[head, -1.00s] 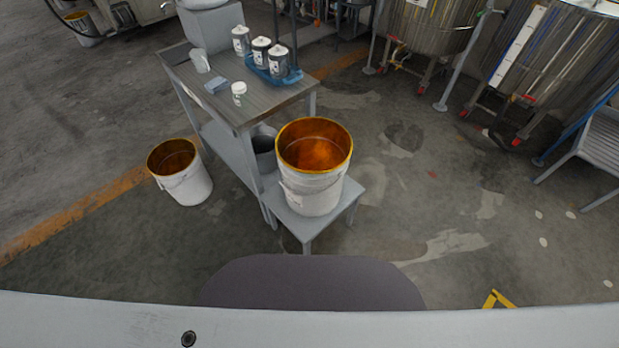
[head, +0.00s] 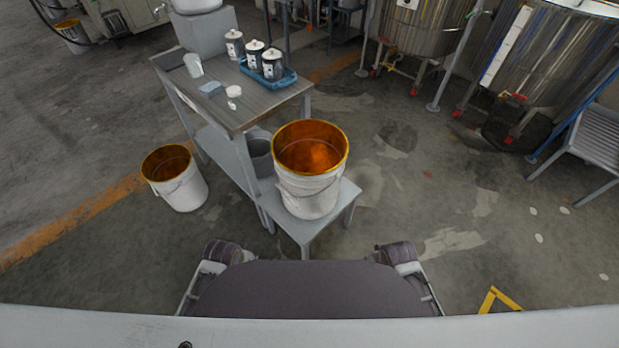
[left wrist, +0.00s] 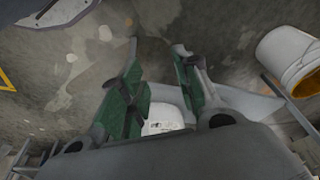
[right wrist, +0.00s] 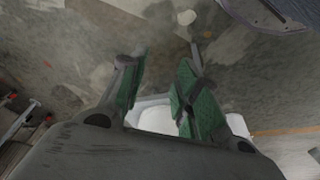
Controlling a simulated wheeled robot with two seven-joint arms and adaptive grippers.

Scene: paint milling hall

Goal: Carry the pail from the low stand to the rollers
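The pail (head: 309,196) is white with a yellow rim and orange-brown inside. It stands upright on the low grey stand (head: 345,199) in the head view. In the left wrist view, what looks like its white side (left wrist: 163,120) shows below my left gripper (left wrist: 157,52), which is open and empty. In the right wrist view, a white side (right wrist: 160,120) shows below my right gripper (right wrist: 160,65), also open and empty. Both grippers are apart from the pail and out of the head view. A slatted grey frame (head: 600,138) at the right may be the rollers.
A second pail (head: 180,190) stands on the floor to the left. Steel tanks (head: 540,60) stand at the back right. The floor right of the stand is clear.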

